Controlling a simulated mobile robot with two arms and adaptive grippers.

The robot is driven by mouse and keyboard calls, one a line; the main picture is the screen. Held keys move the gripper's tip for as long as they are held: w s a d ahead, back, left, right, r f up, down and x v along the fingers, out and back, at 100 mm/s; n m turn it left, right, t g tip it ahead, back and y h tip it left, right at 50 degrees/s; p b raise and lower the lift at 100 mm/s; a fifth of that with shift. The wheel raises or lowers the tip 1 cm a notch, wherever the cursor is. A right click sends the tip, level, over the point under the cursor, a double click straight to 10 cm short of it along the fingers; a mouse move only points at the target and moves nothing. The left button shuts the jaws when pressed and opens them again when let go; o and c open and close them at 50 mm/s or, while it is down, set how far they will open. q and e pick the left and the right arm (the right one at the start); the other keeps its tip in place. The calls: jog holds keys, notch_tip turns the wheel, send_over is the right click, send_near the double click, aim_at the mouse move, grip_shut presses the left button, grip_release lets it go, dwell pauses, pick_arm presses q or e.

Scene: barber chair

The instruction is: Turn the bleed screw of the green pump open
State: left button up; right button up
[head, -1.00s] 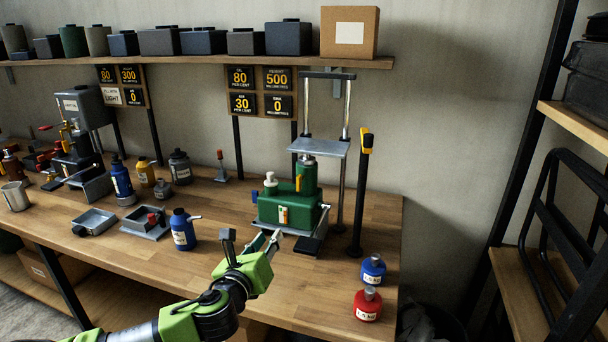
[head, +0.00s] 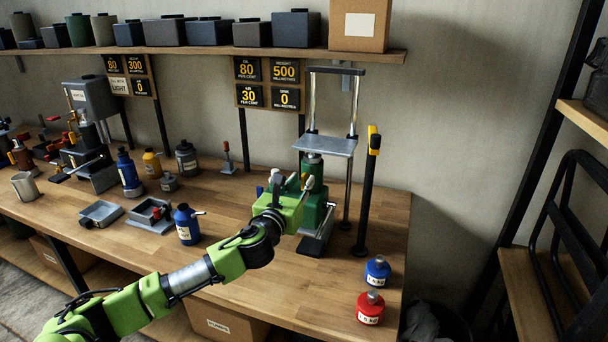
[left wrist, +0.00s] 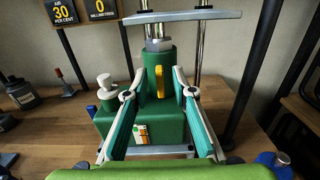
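The green pump (head: 318,209) stands on the bench, with a metal plate and posts above it. In the left wrist view its cylinder (left wrist: 158,62) rises behind its green body (left wrist: 170,128). A white knob (left wrist: 105,86) stands on the left of the body, and a yellow upright piece (left wrist: 160,88) is at the cylinder's front. I cannot tell which part is the bleed screw. My left gripper (head: 291,182) is at the pump's front, partly covering it. Its fingers (left wrist: 161,76) are apart, either side of the yellow piece, with no clear contact. My right gripper is not in view.
A blue bottle (head: 186,224) and grey trays (head: 100,213) stand left of the pump. Blue (head: 377,270) and red (head: 370,308) weights sit at the bench's right end. A black post (head: 368,195) with a yellow top stands right of the pump. The bench front is partly clear.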

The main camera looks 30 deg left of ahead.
pick_arm(q)
jog(key=shift+x, duration=0.95)
jog(key=shift+w+a, duration=0.1)
jog(key=shift+w, duration=0.3)
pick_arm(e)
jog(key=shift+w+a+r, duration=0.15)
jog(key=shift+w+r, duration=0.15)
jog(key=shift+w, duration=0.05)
pick_arm(q)
jog(key=shift+s, duration=0.1)
grip_shut()
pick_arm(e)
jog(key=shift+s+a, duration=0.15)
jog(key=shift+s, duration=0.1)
